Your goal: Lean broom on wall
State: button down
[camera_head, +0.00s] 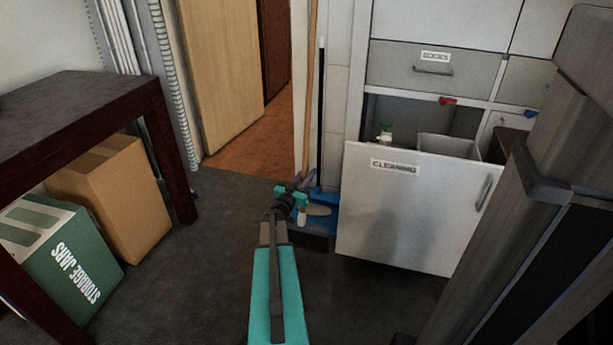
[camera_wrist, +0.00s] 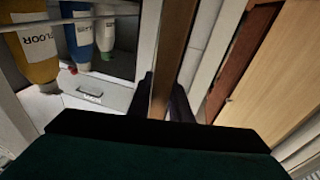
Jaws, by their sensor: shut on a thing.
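The broom's wooden handle (camera_head: 311,85) stands nearly upright in front of the narrow white tiled wall (camera_head: 337,95). My gripper (camera_head: 297,188) is low at the lower part of this handle. In the wrist view the handle (camera_wrist: 176,50) passes between the two dark fingers of my gripper (camera_wrist: 165,97), which is shut on it. Whether the handle's top touches the wall is not clear. The broom's lower end is partly hidden by my gripper.
A black stick with a white tip (camera_head: 320,110) stands just right of the broom, above a blue dustpan-like piece (camera_head: 325,199). A white "CLEANING" door (camera_head: 400,220) juts out on the right. A dark table (camera_head: 75,95) with boxes is left. Dark floor (camera_head: 190,270) between is clear.

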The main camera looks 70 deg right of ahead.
jog(key=d+f+y, duration=0.1)
jog(key=d+f, duration=0.4)
jog(key=d, duration=0.1)
jog(key=shift+w+d+p, duration=0.15)
jog(key=shift+p, duration=0.2)
dwell(0.7)
jog(key=shift+f, duration=0.15)
jog(key=shift+f, duration=0.35)
dwell(0.9)
jog(key=c, duration=1.5)
grip_release()
jog(key=shift+c, duration=0.2)
jog(key=shift+f, duration=0.1)
jog(key=shift+p, duration=0.3)
